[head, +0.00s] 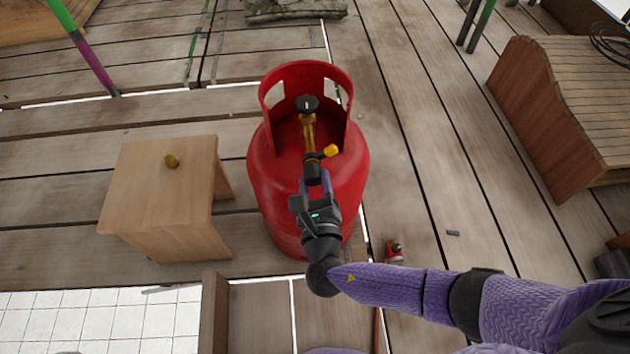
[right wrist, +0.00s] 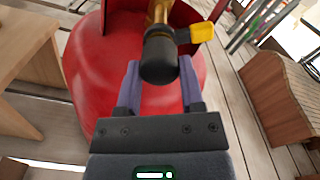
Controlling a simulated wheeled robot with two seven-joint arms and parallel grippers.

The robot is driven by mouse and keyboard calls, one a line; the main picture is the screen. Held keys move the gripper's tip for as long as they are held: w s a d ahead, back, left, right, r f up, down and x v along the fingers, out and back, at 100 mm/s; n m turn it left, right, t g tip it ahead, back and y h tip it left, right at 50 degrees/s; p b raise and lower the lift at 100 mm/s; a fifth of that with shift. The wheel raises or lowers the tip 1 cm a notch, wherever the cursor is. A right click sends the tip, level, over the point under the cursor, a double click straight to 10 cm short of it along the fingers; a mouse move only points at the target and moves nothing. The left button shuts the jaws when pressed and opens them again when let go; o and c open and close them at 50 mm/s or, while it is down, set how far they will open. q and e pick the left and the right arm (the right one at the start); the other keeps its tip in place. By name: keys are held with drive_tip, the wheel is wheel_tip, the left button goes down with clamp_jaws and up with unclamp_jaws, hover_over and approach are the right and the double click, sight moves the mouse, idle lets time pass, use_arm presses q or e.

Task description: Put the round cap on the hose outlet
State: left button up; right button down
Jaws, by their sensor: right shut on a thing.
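The red gas cylinder (head: 275,175) stands upright on the deck, with a brass valve (head: 308,130) inside its collar. The valve's outlet end points toward me. A dark, round cap (right wrist: 159,60) sits at that end, in line with the brass; I cannot tell whether it is fully seated. A yellow piece (right wrist: 202,32) sticks out beside it. My right gripper (head: 316,180) is shut on the cap, one purple finger on each side of it in the right wrist view. The outlet's mouth is hidden behind the cap. My left gripper is out of view.
A small red and dark object (head: 394,251) is on the deck right of the cylinder. A slatted wooden bench (head: 560,100) stands at the right.

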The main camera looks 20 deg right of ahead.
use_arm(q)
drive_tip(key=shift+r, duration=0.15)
use_arm(e)
drive_tip(key=shift+w+d, duration=0.1)
drive_tip(key=shift+w, duration=0.35)
idle(0.6)
drive_tip(key=shift+c, duration=0.7)
unclamp_jaws()
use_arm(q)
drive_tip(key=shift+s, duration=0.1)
use_arm(e)
drive_tip(key=shift+s, duration=0.2)
drive_tip(key=shift+s+a+r+p, duration=0.2)
drive_tip(key=shift+s+a+p, duration=0.05)
drive_tip(key=shift+s+p, duration=0.45)
use_arm(q)
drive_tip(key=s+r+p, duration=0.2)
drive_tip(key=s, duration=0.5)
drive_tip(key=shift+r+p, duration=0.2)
drive_tip(key=shift+p, duration=0.2)
use_arm(e)
drive_tip(key=v, duration=0.8)
drive_tip(key=shift+f, duration=0.15)
